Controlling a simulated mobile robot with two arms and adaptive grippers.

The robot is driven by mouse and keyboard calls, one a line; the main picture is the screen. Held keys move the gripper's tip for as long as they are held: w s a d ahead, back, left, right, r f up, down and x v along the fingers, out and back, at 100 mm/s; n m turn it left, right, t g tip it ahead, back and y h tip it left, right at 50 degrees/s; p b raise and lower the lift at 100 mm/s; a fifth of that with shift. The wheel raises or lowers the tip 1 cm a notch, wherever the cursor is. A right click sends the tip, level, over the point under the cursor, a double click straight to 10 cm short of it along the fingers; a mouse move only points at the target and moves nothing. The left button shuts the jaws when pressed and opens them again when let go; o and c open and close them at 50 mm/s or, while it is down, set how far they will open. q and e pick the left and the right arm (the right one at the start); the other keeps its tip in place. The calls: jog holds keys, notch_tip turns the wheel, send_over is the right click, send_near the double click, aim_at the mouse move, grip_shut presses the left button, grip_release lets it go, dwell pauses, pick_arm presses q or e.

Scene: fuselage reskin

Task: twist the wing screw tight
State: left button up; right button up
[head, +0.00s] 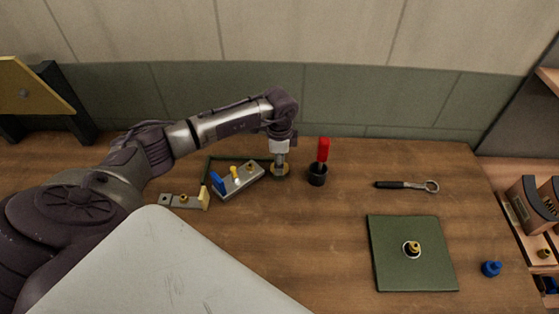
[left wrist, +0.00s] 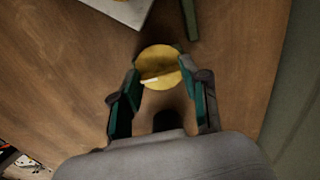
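My left gripper (head: 280,165) points straight down over a round yellow piece (head: 287,171) near the back of the table. In the left wrist view the yellow disc (left wrist: 168,56) has a dark line and a pale ridge across it; it may be the wing screw, but I cannot tell for sure. In that view my left gripper (left wrist: 161,72) has its fingers spread on either side of the disc, with nothing visibly clamped between them. Whether the fingertips touch the disc's edge is unclear. My right gripper is in neither view.
A grey block (head: 244,184) with blue and yellow pegs stands left of the gripper. A black cup (head: 317,176) with a red handle (head: 323,150) is close on the right. Further right lie a ring-ended tool (head: 405,185), a green mat (head: 395,270) and a blue knob (head: 491,268).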

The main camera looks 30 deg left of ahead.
pick_arm(q)
jog(key=c, duration=0.3)
